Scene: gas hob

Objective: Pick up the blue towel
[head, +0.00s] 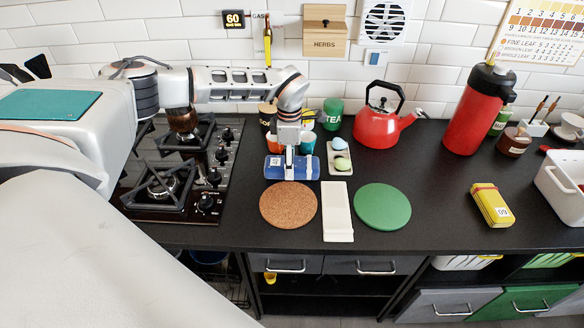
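The blue towel (304,174) is a roll lying sideways on the black counter, just behind the round cork mat. My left gripper (289,165) comes down over the middle of the towel from above, and a finger shows in front of it. The gripper hides the middle of the roll. I cannot tell whether its fingers are closed on the towel or only around it. My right gripper is not in view.
The cork mat (288,205), white board (337,211) and green mat (382,207) lie in front. A tray (340,170) with egg-shaped items is to the right. Cups stand behind the towel. The gas hob (160,213) is left, a red kettle (376,128) behind right.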

